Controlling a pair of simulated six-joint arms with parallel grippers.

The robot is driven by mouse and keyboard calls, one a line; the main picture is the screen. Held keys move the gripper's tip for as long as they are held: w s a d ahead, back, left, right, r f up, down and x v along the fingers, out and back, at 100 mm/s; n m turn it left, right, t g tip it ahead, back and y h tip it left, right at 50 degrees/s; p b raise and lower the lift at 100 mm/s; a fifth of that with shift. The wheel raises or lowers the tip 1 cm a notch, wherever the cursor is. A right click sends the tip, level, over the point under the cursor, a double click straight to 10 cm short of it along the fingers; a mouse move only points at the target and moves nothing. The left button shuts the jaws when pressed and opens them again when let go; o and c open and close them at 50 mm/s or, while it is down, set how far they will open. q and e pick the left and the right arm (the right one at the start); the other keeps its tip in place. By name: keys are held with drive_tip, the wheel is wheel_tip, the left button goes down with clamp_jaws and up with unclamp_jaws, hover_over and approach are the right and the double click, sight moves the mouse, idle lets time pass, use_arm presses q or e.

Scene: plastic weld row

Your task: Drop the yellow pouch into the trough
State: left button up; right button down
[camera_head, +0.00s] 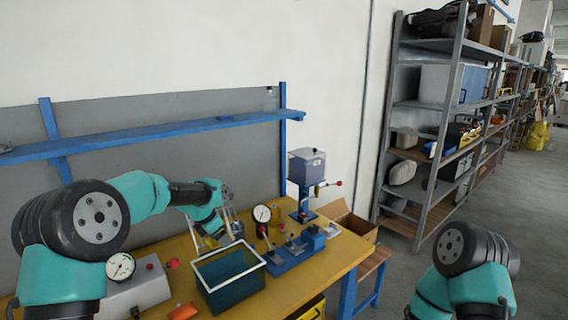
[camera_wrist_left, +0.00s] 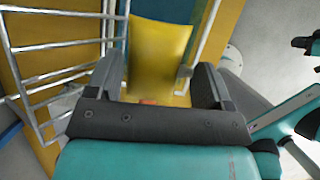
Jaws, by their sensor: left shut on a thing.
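The yellow pouch (camera_wrist_left: 158,50) stands up between the fingers of my left gripper (camera_wrist_left: 157,80) in the left wrist view. The gripper is shut on it. In the head view my left gripper (camera_head: 222,222) is over the table, just behind the trough, and I cannot make out the pouch there. The trough (camera_head: 238,292) is a teal open box with a pale rim, near the front of the table. My right arm shows at the lower right of the head view, but its gripper is out of frame.
A wire rack (camera_wrist_left: 55,50) stands close beside my left gripper. Right of the trough are a blue fixture (camera_head: 290,256) and a dial gauge (camera_head: 262,214). A grey press (camera_head: 306,167) stands behind. An orange piece (camera_head: 183,312) lies left of the trough.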

use_arm(q)
drive_tip(key=shift+f, duration=0.45)
drive_tip(key=o, duration=1.1)
drive_tip(key=shift+a+r, duration=0.1)
drive_tip(key=shift+r, duration=0.05)
drive_tip(key=v, duration=1.7)
drive_tip(key=shift+s+r, duration=0.1)
drive_tip(key=shift+s, duration=0.05)
